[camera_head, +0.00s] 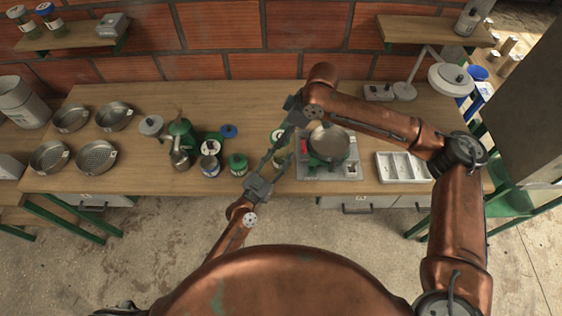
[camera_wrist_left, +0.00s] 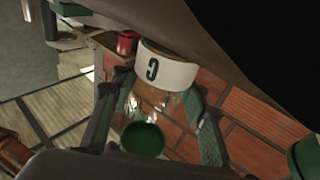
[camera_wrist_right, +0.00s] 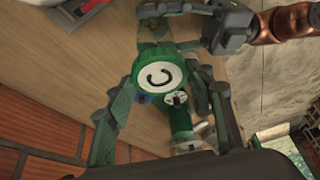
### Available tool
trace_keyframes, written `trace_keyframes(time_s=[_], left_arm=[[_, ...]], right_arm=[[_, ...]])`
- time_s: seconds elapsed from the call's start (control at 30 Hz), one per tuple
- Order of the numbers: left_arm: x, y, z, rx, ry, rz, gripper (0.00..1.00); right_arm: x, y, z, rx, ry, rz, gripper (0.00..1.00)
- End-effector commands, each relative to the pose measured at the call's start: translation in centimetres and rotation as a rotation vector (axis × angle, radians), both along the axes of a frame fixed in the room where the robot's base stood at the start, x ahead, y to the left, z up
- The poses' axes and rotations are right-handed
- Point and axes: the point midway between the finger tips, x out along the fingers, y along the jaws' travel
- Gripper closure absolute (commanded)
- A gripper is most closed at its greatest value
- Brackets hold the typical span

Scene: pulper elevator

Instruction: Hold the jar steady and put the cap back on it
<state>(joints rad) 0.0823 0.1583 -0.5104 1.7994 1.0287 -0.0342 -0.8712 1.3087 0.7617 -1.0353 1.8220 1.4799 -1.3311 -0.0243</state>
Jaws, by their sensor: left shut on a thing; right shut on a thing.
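In the head view the cap (camera_head: 278,135) shows over the jar. The cap hides the jar's mouth in the right wrist view, so I cannot tell whether they touch.
A scale with a pot (camera_head: 328,143) stands close to the right of the jar. A white divided tray (camera_head: 403,166) lies further right.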

Motion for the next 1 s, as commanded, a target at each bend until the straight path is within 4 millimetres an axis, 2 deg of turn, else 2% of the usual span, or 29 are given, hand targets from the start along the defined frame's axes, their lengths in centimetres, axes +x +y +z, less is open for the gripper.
trace_keyframes(time_s=[0.23, 0.5, 0.6, 1.0], left_arm=[[0.0, 0.0, 0.0, 0.001, 0.001, 0.000, 1.00], [0.0, 0.0, -0.1, 0.001, 0.001, 0.000, 1.00], [0.0, 0.0, -0.1, 0.001, 0.001, 0.000, 1.00], [0.0, 0.0, -0.1, 0.001, 0.001, 0.000, 1.00]], right_arm=[[0.0, 0.0, -0.5, -0.001, 0.002, -0.001, 0.61], [-0.2, -0.1, -4.1, 0.000, 0.001, 0.000, 0.61], [-0.2, -0.1, -4.9, 0.001, -0.002, 0.001, 0.61], [-0.2, -0.1, -4.9, 0.001, -0.004, 0.000, 0.61]])
